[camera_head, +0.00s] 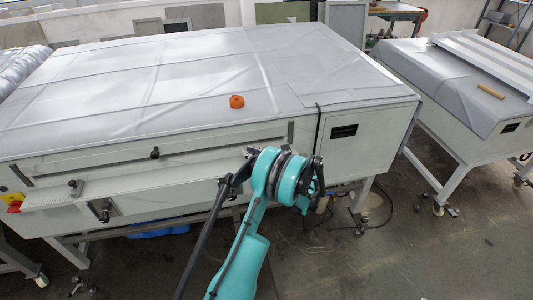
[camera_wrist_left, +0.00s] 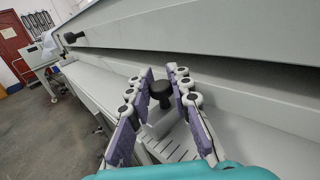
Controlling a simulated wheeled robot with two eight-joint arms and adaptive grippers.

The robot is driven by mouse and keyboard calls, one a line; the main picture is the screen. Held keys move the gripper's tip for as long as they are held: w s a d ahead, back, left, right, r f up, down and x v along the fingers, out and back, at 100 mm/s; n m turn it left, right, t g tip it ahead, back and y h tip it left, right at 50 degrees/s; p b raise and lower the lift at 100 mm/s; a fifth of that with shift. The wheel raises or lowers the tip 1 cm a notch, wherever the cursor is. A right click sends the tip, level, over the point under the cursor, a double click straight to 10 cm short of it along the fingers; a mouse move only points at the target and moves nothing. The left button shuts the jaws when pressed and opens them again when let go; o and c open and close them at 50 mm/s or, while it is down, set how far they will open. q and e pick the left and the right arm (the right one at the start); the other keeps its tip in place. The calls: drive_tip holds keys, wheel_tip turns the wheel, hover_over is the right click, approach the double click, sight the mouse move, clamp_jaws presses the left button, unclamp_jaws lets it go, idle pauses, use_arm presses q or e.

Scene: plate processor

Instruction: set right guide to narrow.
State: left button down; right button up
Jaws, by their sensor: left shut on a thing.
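The plate processor (camera_head: 190,75) is a long pale grey machine with a feed shelf along its front. My left gripper (camera_head: 285,165) is at the front, toward the right end of this shelf; its teal wrist hides the guide there in the head view. In the left wrist view, the right guide (camera_wrist_left: 160,125) is a grey block with a black knob (camera_wrist_left: 160,89). The purple-padded fingers of my left gripper (camera_wrist_left: 160,80) are on both sides of the knob, shut on it. Another guide (camera_head: 74,187) with a dark knob is at the shelf's left end. My right gripper is not in view.
An orange object (camera_head: 236,101) lies on the machine's top. A black knob (camera_head: 155,153) sticks out of the front panel above the shelf. A second grey machine (camera_head: 455,90) stands at the right. Floor (camera_head: 440,255) is open at the lower right.

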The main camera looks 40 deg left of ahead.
use_arm(q)
drive_tip(key=shift+s+a, duration=0.65)
drive_tip(key=shift+s, duration=0.15)
drive_tip(key=c, duration=1.6)
unclamp_jaws()
drive_tip(key=shift+s+a, duration=0.1)
drive_tip(key=shift+a, duration=0.05)
drive_tip(key=shift+d, duration=0.4)
drive_tip(key=w+d, duration=0.1)
drive_tip(key=d, duration=1)
drive_tip(key=shift+d, duration=0.1)
